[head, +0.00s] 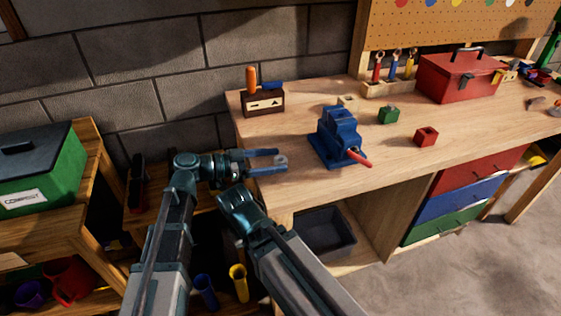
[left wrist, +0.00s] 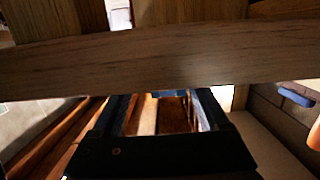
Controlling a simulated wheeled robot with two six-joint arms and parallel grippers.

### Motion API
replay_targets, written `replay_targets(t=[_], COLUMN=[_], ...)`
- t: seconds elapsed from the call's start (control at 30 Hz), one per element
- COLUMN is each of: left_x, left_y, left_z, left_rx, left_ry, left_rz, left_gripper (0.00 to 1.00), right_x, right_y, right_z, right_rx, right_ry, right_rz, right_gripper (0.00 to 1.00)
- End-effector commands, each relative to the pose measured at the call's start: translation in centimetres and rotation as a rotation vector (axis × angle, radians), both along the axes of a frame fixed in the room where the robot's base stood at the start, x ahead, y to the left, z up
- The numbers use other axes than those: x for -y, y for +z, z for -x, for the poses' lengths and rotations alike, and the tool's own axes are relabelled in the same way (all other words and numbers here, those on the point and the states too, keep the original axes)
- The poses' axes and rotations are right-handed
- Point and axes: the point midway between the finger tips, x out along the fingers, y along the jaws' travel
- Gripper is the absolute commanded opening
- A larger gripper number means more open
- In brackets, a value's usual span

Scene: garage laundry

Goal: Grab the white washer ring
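The white washer ring (head: 281,160) is a small pale ring at the front left edge of the wooden workbench (head: 300,185). My left gripper (head: 284,161) points right at this edge, with its two blue fingers apart. In the head view the ring shows between the fingertips; I cannot tell whether they touch it. The left wrist view shows the open fingers (left wrist: 168,108) below a wooden board close to the camera; I cannot make out the ring there. My right arm comes up from the bottom, and its gripper is not visible.
A blue vise (head: 338,135) with a red handle stands right of the ring. A red block (head: 426,137), a green block (head: 388,115) and a brown box (head: 263,102) are on the bench. A dark bin (head: 325,232) sits below. The front middle of the benchtop is clear.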

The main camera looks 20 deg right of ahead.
Motion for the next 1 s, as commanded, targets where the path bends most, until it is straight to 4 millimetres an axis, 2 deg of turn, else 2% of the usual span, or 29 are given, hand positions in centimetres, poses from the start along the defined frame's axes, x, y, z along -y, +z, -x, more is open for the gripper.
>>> replay_targets(t=[0.03, 0.4, 0.43, 0.77, 1.0], left_x=[0.0, 0.0, 0.0, 0.0, 0.0], left_y=[0.0, 0.0, 0.0, 0.2, 1.7], left_z=[0.0, 0.0, 0.0, 0.0, 0.0], left_rx=[0.000, 0.000, 0.000, 0.000, 0.000], left_ry=[0.000, 0.000, 0.000, 0.000, -0.001], left_rz=[0.000, 0.000, 0.000, 0.000, 0.000], left_gripper=[0.70, 0.03, 0.00, 0.00, 0.00], right_x=[0.0, 0.0, 0.0, 0.0, 0.0], right_y=[0.0, 0.0, 0.0, 0.2, 1.7], right_z=[0.0, 0.0, 0.0, 0.0, 0.0], right_rx=[0.000, 0.000, 0.000, 0.000, 0.000], right_ry=[0.000, 0.000, 0.000, 0.000, 0.000], right_rz=[0.000, 0.000, 0.000, 0.000, 0.000], right_gripper=[0.00, 0.00, 0.00, 0.00, 0.00])
